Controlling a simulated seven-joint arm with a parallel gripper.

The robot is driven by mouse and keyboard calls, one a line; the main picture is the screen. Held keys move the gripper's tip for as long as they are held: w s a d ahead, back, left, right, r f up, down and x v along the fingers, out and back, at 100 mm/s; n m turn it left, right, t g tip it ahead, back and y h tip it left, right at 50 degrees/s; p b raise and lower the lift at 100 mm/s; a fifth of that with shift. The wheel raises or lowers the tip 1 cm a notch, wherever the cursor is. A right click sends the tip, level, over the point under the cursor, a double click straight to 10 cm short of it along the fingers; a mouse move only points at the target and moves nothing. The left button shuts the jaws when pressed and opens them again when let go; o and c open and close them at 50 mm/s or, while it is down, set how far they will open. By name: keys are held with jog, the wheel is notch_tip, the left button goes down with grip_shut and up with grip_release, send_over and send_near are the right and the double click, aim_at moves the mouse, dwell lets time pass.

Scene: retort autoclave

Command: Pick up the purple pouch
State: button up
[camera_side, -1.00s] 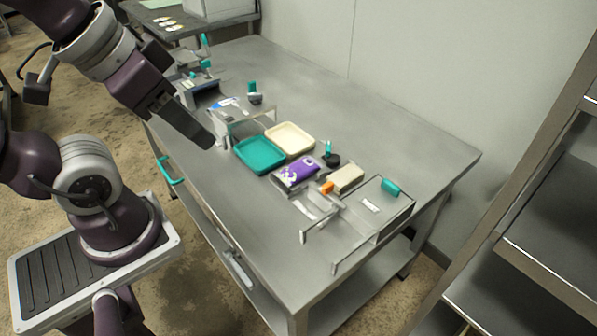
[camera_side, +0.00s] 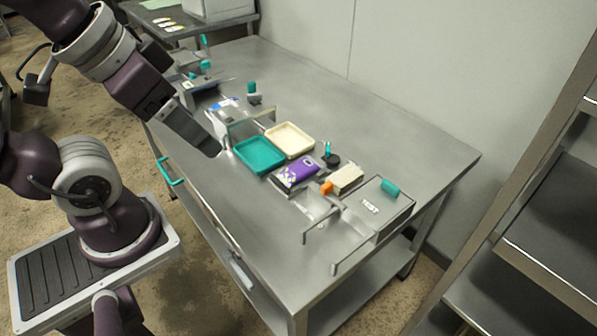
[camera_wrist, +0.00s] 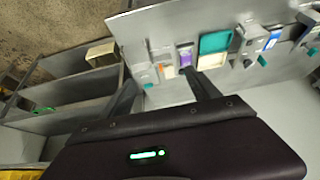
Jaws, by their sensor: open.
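A teal tray (camera_side: 258,155) and a cream tray (camera_side: 290,140) sit just behind the pouch. A beige block (camera_side: 346,178) with an orange part and a metal fixture (camera_side: 378,207) stand to its right. The table's right back area is clear.

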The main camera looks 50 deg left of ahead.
jog(key=shift+o, duration=0.3)
jog(key=g, duration=0.5)
send_over(296, 169)
jog(key=d, duration=0.1)
notch_tip(296, 169, down, 22)
jog(key=shift+g, duration=0.3)
jog(key=f, duration=0.6)
jog(key=a+f, duration=0.1)
jog(key=f, duration=0.2)
jog(key=shift+f, duration=0.1)
jog(key=c, duration=1.5)
